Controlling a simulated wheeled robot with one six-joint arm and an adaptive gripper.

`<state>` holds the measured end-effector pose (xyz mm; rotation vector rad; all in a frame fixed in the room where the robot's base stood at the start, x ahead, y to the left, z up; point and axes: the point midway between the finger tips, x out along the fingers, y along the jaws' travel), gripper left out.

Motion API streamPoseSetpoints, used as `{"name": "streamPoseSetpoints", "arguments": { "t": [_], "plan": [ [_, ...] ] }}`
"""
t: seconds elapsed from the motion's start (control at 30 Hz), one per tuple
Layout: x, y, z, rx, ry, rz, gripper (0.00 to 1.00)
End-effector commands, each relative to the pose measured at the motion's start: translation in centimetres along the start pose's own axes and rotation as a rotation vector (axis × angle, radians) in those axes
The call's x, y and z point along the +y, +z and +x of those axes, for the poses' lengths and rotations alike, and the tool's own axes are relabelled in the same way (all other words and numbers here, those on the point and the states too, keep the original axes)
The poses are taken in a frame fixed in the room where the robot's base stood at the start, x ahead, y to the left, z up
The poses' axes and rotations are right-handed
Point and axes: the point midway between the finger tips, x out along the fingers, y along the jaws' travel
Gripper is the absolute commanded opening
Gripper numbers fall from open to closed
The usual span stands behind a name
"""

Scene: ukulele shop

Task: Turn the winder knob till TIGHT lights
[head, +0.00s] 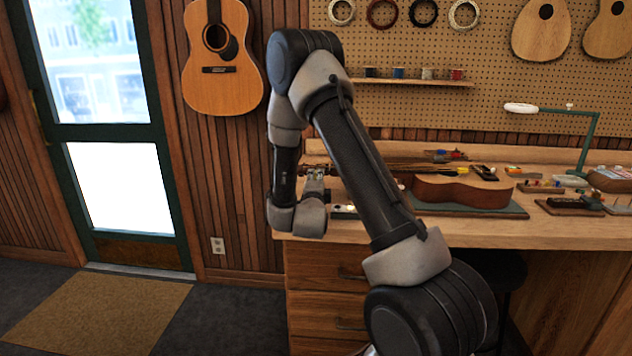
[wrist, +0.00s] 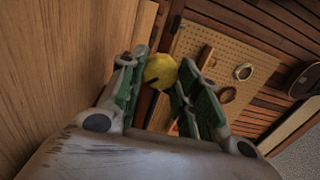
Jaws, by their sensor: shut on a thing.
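The winder knob (wrist: 160,72) is yellow, with a dark notch at its lower edge, and sits between the fingertips in the wrist view. My gripper (wrist: 158,74) has its two green-padded fingers closed on the knob from either side. In the head view my gripper (head: 318,176) is at the left end of the workbench, small and partly covered by my own arm. The winder body is mostly hidden there, and I cannot make out the TIGHT light in either view.
The workbench (head: 520,229) carries a ukulele body (head: 462,190) on a green mat (head: 470,211), right of my arm. A green desk lamp (head: 588,145) and small tools stand farther right. A pegboard (head: 430,105) is behind. The floor at left is free, with a tan mat (head: 90,315).

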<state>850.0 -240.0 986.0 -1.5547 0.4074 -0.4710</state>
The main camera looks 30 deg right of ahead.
Motion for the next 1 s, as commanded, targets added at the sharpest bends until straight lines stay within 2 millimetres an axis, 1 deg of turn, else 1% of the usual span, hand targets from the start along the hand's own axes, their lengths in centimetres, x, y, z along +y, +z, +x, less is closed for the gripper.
{"name": "streamPoseSetpoints", "arguments": {
  "t": [0.2,0.67,0.7,0.77,0.8,0.83,1.0],
  "plan": [
    [0.18,-0.11,-0.07,0.005,0.002,0.053,0.09],
    [0.22,-0.13,-0.09,0.006,0.003,0.066,0.09],
    [0.23,-0.13,-0.09,0.006,0.003,0.066,0.34],
    [0.23,-0.12,-0.09,0.006,0.003,0.066,0.45],
    [0.21,-0.11,-0.08,0.005,0.003,0.066,0.53],
    [0.19,-0.10,-0.07,0.005,0.002,0.066,0.54],
    [0.13,-0.05,-0.04,0.004,0.001,0.066,0.54]
  ]
}}
